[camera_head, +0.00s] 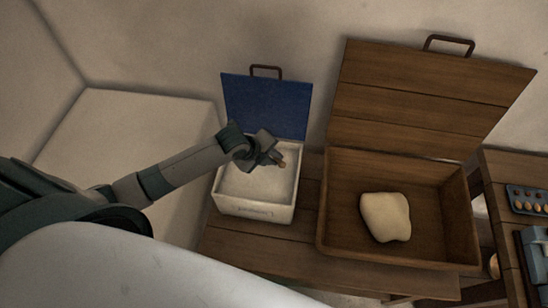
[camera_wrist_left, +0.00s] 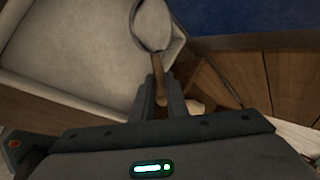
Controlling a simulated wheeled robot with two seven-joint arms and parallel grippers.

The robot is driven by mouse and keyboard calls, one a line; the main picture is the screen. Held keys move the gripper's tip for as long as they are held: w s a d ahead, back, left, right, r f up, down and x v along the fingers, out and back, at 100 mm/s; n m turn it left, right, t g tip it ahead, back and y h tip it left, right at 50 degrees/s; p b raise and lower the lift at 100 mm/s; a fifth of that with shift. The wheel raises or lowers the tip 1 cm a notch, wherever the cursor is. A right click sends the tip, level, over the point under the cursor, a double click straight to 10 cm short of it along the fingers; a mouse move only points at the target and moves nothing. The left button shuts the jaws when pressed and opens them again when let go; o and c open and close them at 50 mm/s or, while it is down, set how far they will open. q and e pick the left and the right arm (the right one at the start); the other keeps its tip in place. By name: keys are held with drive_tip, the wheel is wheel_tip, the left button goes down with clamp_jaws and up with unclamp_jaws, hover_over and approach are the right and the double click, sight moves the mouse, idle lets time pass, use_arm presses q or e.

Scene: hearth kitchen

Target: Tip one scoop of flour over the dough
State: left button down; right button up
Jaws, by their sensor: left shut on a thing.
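The pale dough (camera_head: 386,216) lies as a smooth lump in an open wooden chest (camera_head: 345,245). To its left is a white bin (camera_head: 255,211) with flour (camera_head: 258,187) inside. My left gripper (camera_head: 274,157) is above the flour bin, towards its back right. It is shut on the wooden handle of a scoop. In the left wrist view the scoop (camera_wrist_left: 157,72) points away from the fingers, its dark round rim over the pale bin interior. I cannot tell whether the scoop holds flour. A bit of dough (camera_wrist_left: 196,106) shows beyond the fingers. My right gripper is not in view.
The bin's blue lid (camera_head: 265,106) and the chest's wooden lid (camera_head: 420,95) stand open at the back. The chest's left wall stands between bin and dough. At the far right, a side table holds a tray of eggs (camera_head: 527,200) and a grey-blue object (camera_head: 535,255).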

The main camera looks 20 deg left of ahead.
use_arm(q)
drive_tip(key=shift+d, duration=0.1)
idle(0.4)
drive_tip(key=s+d+r+n+y+b, duration=0.1)
drive_tip(key=d+r+n+y+b, duration=0.2)
drive_tip(key=d, duration=0.7)
drive_tip(key=s+d+r+n+b, duration=0.1)
drive_tip(key=d+r+n+b, duration=0.3)
drive_tip(key=d, duration=0.6)
drive_tip(key=s+a+r+n+g+y+b, duration=0.3)
drive_tip(key=a+n+b, duration=0.1)
drive_tip(key=a+n, duration=0.4)
drive_tip(key=s+a+r+n+g+y+b, duration=0.2)
drive_tip(key=s+a+n+g+y+b, duration=0.1)
drive_tip(key=a+n, duration=0.5)
drive_tip(key=shift+s+a+r+n+y+b, duration=0.35)
drive_tip(key=shift+s+a+y+b, duration=0.2)
drive_tip(key=shift+a+b, duration=0.4)
